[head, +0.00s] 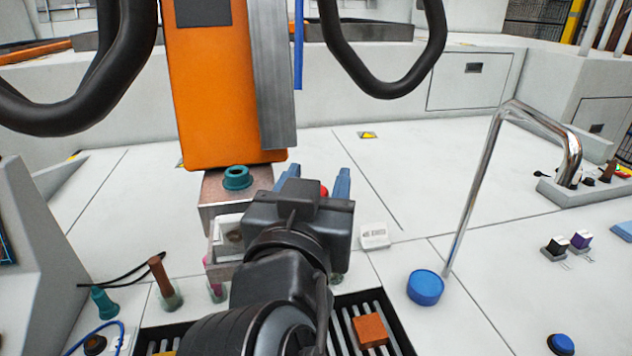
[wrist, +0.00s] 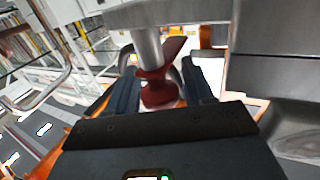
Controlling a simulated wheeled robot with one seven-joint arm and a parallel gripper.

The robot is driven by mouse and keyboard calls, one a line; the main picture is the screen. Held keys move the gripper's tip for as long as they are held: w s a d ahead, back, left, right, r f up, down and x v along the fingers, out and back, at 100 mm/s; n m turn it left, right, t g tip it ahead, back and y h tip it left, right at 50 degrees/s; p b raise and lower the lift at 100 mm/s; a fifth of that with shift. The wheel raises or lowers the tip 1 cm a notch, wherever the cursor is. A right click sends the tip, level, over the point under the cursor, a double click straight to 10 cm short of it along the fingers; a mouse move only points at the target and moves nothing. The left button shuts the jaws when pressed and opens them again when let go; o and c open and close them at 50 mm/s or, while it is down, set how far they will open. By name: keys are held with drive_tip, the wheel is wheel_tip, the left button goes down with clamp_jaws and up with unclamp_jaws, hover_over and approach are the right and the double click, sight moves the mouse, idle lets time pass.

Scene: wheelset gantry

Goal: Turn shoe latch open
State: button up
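The shoe latch appears to be the dark red, flared handle (wrist: 158,92) at the end of a grey metal shaft (wrist: 147,45) in the wrist view. In the head view only a small red part (head: 324,190) shows between my fingers; the rest is hidden behind my gripper. My gripper (head: 316,176) has its two blue-grey fingers spread apart. In the wrist view my gripper (wrist: 160,78) has one finger on each side of the red handle, with the handle in the gap. I cannot tell whether either finger touches it.
An orange column (head: 215,90) with a grey metal side stands just behind and left of my gripper. A teal knob (head: 237,178) sits on a metal block below it. A bent chrome bar (head: 490,170) and blue round button (head: 425,287) are at right. Black hoses hang above.

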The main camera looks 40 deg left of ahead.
drive_tip(key=shift+o, duration=0.4)
drive_tip(key=shift+s, duration=0.1)
drive_tip(key=b+v, duration=0.1)
drive_tip(key=v, duration=0.6)
drive_tip(key=shift+s+d, duration=0.25)
